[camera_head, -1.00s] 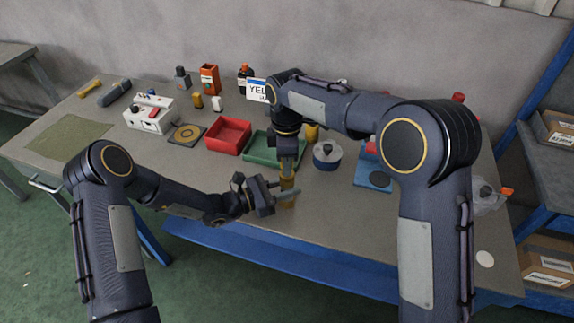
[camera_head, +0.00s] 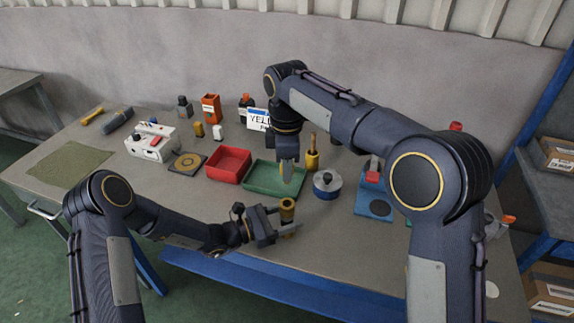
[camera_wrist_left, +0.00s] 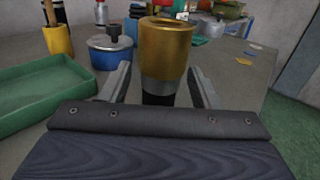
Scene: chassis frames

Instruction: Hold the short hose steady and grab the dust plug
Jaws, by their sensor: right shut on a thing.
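The short hose (camera_head: 287,211) is an upright brass-coloured cylinder near the front edge of the table. It also shows in the left wrist view (camera_wrist_left: 165,55), with a grey lower part. My left gripper (camera_head: 284,231) is low at the hose, its two fingers on either side of it and apart, with slight gaps at the sides.
A green tray (camera_head: 263,190) and a red tray (camera_head: 246,166) lie behind and left of the hose. A yellow holder (camera_head: 312,162) stands behind. The table's front strip is mostly bare.

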